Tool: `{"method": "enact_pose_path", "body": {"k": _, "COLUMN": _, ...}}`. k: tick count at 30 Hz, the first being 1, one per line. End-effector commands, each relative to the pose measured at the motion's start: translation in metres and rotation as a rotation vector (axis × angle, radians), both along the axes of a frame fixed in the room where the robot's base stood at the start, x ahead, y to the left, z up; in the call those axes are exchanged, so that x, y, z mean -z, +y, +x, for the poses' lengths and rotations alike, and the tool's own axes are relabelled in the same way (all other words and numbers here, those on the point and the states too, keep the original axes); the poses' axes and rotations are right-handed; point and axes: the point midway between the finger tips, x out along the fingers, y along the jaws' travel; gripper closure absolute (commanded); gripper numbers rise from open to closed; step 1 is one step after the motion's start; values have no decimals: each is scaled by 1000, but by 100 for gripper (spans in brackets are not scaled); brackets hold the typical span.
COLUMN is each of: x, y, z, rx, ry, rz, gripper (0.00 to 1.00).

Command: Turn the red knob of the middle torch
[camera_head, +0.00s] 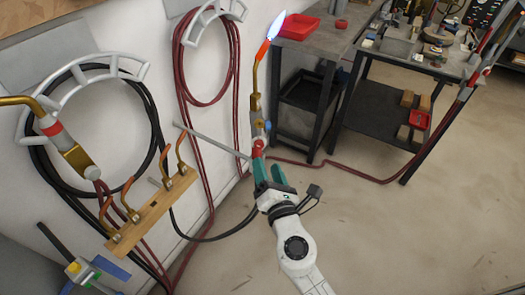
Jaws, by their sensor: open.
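The middle torch (255,80) stands upright in the centre of the view, with a brass neck, an orange-red tip and a blue-white flame (276,27) burning at its top. Its blue knob (267,125) sits above its red knob (257,148). My gripper (266,170), with green fingers, is open just below and in front of the red knob. The fingers overlap the lower part of the torch in the view. I cannot tell whether they touch the knob. The far side of the torch is hidden.
Another torch (72,155) is at the left, and red hoses with a torch (480,70) at the far right. A wooden rack with bent copper nozzles (150,212) is left of my gripper. Workbenches (330,40) stand behind. The floor to the right is clear.

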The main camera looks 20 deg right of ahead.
Motion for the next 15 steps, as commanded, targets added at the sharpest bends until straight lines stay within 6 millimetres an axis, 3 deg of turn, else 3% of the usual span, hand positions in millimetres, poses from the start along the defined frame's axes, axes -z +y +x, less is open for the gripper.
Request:
{"method": "enact_pose_path", "body": {"k": 7, "x": -1, "y": -8, "z": 45, "rx": 3, "ry": -1, "rz": 2, "gripper": 47}}
{"method": "enact_pose_path", "body": {"k": 15, "x": 0, "y": -11, "z": 66, "rx": 2, "ry": -1, "rz": 2, "gripper": 47}}
